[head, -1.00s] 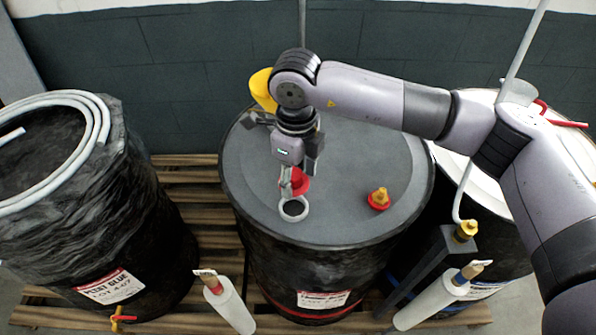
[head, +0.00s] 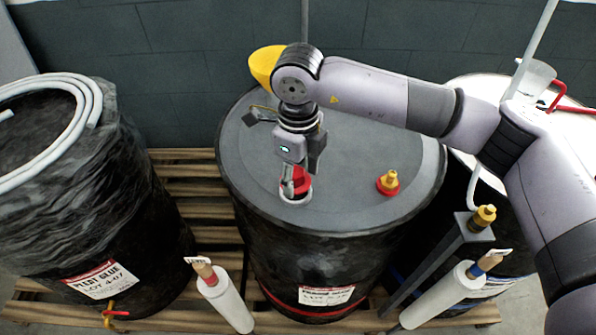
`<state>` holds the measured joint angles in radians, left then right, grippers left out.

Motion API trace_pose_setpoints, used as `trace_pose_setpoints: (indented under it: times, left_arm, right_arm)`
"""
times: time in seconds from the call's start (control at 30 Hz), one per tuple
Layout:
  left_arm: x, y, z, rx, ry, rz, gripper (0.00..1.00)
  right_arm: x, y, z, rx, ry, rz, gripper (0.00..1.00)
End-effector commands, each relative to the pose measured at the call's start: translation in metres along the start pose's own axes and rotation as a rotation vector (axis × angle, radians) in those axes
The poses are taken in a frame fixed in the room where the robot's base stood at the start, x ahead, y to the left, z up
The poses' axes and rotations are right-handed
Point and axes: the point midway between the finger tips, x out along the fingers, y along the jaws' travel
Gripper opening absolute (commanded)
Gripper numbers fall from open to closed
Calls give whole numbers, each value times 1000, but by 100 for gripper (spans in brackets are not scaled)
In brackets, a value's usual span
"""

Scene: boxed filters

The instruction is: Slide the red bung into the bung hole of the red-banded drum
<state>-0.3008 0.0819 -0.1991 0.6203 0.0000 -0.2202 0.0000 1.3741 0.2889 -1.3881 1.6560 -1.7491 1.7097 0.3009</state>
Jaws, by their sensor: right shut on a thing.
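The red-banded drum (head: 345,215) stands in the middle, with a red band low on its side. The red bung (head: 301,183) is at the light-ringed bung hole (head: 296,199) on the drum's lid. My right gripper (head: 297,178) reaches down from above and is shut on the bung. The bung's lower part is within or right over the ring; how deep it sits I cannot tell. The gripper hides part of the bung and of the hole's far side. My left gripper is not in view.
A red and brass fitting (head: 388,182) stands on the lid to the right. A yellow funnel (head: 264,66) shows behind my right wrist. A wrapped drum (head: 90,190) is at left, a white-topped drum (head: 560,95) at right. Two white tubes (head: 228,303) (head: 440,294) stand in front.

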Motion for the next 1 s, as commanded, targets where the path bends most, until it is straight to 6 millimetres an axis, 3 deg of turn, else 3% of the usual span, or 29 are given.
trace_pose_setpoints:
  times: [1.0]
  left_arm:
    - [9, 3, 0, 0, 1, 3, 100]
  right_arm:
    - [0, 0, 0, 5, -1, -1, 24]
